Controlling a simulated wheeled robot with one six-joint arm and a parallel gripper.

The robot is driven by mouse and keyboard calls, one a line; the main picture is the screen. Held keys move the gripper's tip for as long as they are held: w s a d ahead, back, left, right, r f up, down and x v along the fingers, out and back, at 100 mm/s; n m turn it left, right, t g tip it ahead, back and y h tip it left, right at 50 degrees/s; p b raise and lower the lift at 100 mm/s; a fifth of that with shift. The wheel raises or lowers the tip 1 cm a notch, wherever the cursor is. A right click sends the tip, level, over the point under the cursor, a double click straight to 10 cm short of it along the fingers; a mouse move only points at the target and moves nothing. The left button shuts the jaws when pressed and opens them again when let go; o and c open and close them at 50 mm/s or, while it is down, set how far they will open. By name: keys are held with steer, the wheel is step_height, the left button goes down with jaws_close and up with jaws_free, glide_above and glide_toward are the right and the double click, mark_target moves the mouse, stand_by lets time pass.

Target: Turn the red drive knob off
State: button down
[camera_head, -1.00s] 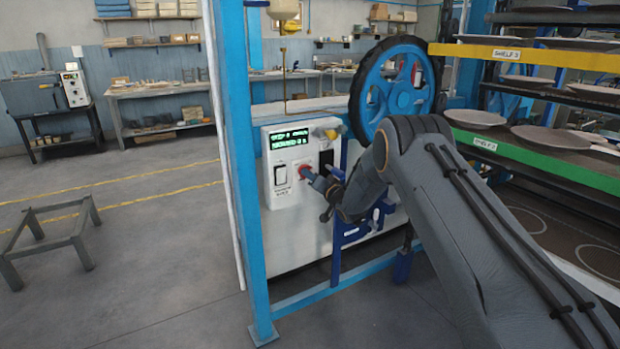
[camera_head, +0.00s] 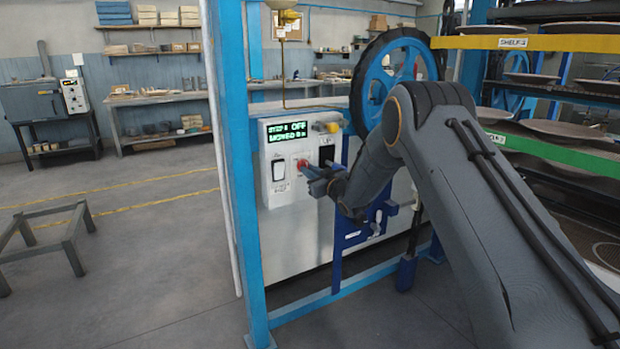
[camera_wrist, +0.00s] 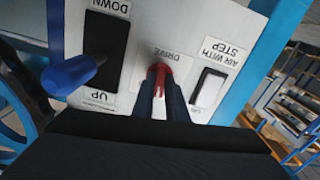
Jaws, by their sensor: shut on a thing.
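The red drive knob (camera_wrist: 160,73) sits on the white control panel (camera_head: 294,184) under the "DRIVE" label, which is upside down in the wrist view. My gripper (camera_wrist: 162,90) is shut on the knob, with its two dark fingers on either side of it. In the head view the knob (camera_head: 302,164) shows just past the fingertips of my gripper (camera_head: 309,170). The green display (camera_head: 289,131) above it shows a line ending in "OFF". The exact turn of the knob's handle is hard to tell.
A black UP/DOWN switch (camera_wrist: 105,45) with a blue lever (camera_wrist: 72,76) stands beside the knob. An "AIR WITH STEP" rocker switch (camera_wrist: 208,88) is on the other side. A blue post (camera_head: 237,180) and a blue handwheel (camera_head: 398,80) flank the panel.

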steer(key=shift+w+r+n+b, duration=0.1)
steer(key=shift+n+b, duration=2.4)
steer(key=shift+n, duration=1.1)
steer(key=c, duration=1.8)
jaws_free()
steer(key=shift+o, duration=0.2)
steer(key=shift+d, duration=0.1)
steer(key=v, duration=0.7)
steer(key=shift+s+d+b, duration=0.2)
steer(key=shift+s+b, duration=0.15)
